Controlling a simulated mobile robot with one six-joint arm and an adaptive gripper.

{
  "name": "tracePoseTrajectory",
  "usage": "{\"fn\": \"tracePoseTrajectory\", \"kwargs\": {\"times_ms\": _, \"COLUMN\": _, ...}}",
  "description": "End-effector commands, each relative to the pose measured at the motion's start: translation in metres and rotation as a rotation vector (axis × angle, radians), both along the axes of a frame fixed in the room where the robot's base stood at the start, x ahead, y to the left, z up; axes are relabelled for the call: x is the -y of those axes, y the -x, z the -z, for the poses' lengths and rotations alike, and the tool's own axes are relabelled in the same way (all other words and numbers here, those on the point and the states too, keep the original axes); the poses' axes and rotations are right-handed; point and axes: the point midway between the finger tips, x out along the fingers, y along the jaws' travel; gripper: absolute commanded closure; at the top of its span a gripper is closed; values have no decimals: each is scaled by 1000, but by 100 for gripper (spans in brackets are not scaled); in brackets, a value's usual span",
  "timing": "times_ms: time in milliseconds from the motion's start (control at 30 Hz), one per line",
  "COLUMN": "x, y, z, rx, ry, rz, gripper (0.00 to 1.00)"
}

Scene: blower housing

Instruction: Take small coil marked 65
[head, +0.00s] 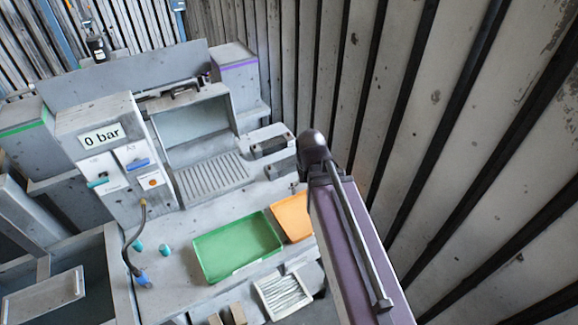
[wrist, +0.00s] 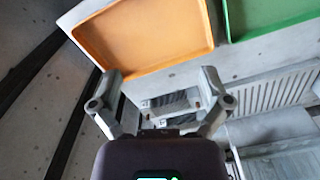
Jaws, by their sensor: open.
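My gripper (wrist: 161,74) is open in the wrist view, with its two fingers spread and nothing between the tips. Past the fingers, two grey block-like parts with dark tops (wrist: 172,99) sit close together on the bench; small pale marks on them are too small to read. In the head view, two similar grey blocks (head: 270,146) stand at the right of the bench beside my arm. I cannot tell which thing, if any, is the small coil marked 65. My gripper is hidden in the head view.
An orange tray (head: 291,216) and a green tray (head: 237,248) lie on the bench and look empty. A ribbed plate (head: 212,177) fronts an open housing. A panel reads "0 bar" (head: 98,137). A slatted wall (head: 440,120) stands close at right.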

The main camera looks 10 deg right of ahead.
Motion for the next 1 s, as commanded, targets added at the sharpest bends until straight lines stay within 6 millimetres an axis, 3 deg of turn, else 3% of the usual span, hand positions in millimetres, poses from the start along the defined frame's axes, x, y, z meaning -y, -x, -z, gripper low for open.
{"fn": "tracePoseTrajectory", "kwargs": {"times_ms": 267, "x": -4, "y": -73, "z": 7, "rx": 0, "ry": 0, "rz": 261, "gripper": 0}}
{"fn": "tracePoseTrajectory", "kwargs": {"times_ms": 700, "x": 1, "y": -228, "z": 21, "rx": 1, "ry": -1, "rz": 931, "gripper": 0}}
{"fn": "tracePoseTrajectory", "kwargs": {"times_ms": 833, "x": 3, "y": -258, "z": 24, "rx": 1, "ry": -1, "rz": 1076, "gripper": 0}}
{"fn": "tracePoseTrajectory", "kwargs": {"times_ms": 1000, "x": 4, "y": -277, "z": 25, "rx": 1, "ry": -1, "rz": 1180, "gripper": 0}}
